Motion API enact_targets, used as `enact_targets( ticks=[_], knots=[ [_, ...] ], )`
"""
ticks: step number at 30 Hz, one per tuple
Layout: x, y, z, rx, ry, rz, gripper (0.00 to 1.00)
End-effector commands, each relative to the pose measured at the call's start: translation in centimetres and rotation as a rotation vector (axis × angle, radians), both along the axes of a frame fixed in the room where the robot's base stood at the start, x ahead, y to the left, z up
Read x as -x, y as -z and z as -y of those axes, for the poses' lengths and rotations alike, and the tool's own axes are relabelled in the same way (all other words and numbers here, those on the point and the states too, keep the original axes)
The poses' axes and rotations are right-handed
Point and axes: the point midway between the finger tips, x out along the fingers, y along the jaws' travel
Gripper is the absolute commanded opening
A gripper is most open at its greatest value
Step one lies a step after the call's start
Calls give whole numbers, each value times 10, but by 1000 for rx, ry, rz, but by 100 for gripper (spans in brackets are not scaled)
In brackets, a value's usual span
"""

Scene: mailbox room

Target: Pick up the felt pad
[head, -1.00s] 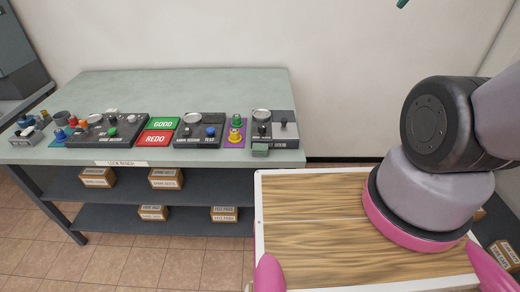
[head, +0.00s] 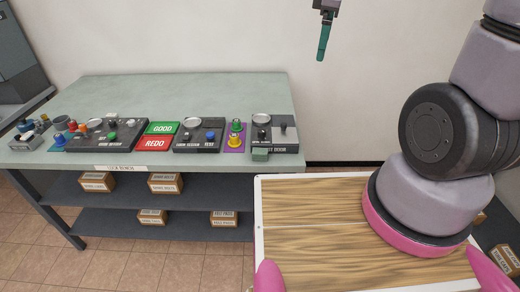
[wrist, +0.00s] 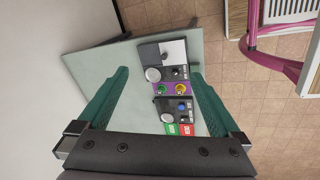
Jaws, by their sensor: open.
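My gripper (head: 321,55) hangs high in front of the wall at the top of the head view, above and right of the workbench. In the wrist view, its two green fingers (wrist: 160,74) are spread wide with nothing between them but the bench far below. No thing is clearly recognisable as the felt pad. A small grey-green block (head: 260,154) sits at the bench's front edge, before the rightmost control panel (head: 268,129). A flat purple piece (head: 244,146) lies left of that panel, under a green and a yellow part. It also shows in the wrist view (wrist: 162,89).
The workbench (head: 190,90) has a clear back half. Black panels, green and red plates (head: 156,143) and small parts line its front. Labelled boxes (head: 165,183) stand on shelves below. My wood-topped tray (head: 310,205) is near its right end.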

Motion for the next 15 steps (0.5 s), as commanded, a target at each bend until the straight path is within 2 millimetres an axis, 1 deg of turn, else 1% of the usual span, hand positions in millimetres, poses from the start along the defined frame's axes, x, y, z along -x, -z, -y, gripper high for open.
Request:
enact_targets(
  ticks=[1, 4, 7, 8, 9, 12, 15],
  knots=[
    [-8, 21, -13, 46, -143, -37, 100],
    [-20, 59, -37, 129, -448, -94, 100],
    [-26, 101, -64, 189, -761, -146, 100],
    [-27, 114, -73, 204, -857, -161, 100],
    [-27, 131, -84, 219, -981, -178, 100],
    [-22, 172, -111, 241, -1274, -211, 100],
    [-14, 205, -134, 244, -1513, -228, 100]
  ],
)
